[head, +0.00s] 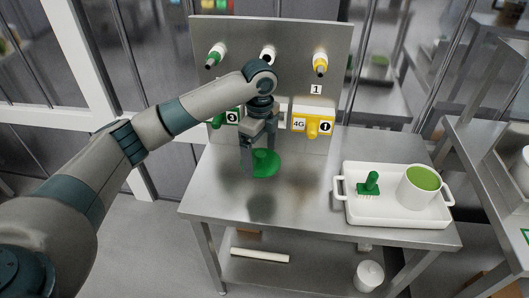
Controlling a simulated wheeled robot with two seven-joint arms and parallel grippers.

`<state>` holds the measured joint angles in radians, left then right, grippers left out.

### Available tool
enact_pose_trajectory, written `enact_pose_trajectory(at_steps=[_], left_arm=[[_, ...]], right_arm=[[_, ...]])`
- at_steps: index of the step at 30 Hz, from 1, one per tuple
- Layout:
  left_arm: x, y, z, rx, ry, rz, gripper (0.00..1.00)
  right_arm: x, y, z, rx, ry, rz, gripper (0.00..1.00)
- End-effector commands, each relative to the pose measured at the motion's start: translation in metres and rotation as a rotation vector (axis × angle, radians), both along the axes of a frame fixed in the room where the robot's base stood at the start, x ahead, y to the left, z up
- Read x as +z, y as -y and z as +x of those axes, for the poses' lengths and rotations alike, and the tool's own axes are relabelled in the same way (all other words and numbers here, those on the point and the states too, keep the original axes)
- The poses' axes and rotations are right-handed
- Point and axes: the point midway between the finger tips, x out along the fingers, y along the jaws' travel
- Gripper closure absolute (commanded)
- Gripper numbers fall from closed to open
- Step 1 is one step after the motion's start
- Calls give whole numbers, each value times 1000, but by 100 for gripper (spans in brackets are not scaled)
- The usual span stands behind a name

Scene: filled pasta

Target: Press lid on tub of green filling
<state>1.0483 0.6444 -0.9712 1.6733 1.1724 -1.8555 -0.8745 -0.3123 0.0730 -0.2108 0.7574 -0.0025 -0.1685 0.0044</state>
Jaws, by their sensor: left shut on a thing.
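A white tub of green filling (418,194) stands uncovered at the right end of a white tray (400,217); its green contents show at the top. My left gripper (259,156) points down over the middle-left of the steel table. It is shut on a round green lid (268,168) with a raised knob, between its two fingers. The lid is at or just above the table top; I cannot tell which. It is well to the left of the tub. My right gripper is not in view.
A green brush-like tool (370,184) stands in the tray, left of the tub. A steel back panel (297,55) with several nozzles and a yellow dispenser (314,122) rises behind the table (305,190). The table between lid and tray is clear.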

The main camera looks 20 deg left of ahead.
Motion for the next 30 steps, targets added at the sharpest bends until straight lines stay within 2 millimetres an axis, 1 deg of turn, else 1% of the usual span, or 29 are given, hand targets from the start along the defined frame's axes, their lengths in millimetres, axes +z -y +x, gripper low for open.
enact_pose_trajectory(at_steps=[5, 11, 20, 30], left_arm=[[3, 3, -5, 61, 4, -2, 30], [8, 11, -19, 240, 12, -4, 30], [20, 28, -56, 645, 17, -14, 30], [29, 41, -105, 1122, 11, -17, 30]], right_arm=[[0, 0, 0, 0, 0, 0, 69], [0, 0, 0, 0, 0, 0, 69], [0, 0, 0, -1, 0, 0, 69], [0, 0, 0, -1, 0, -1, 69]])
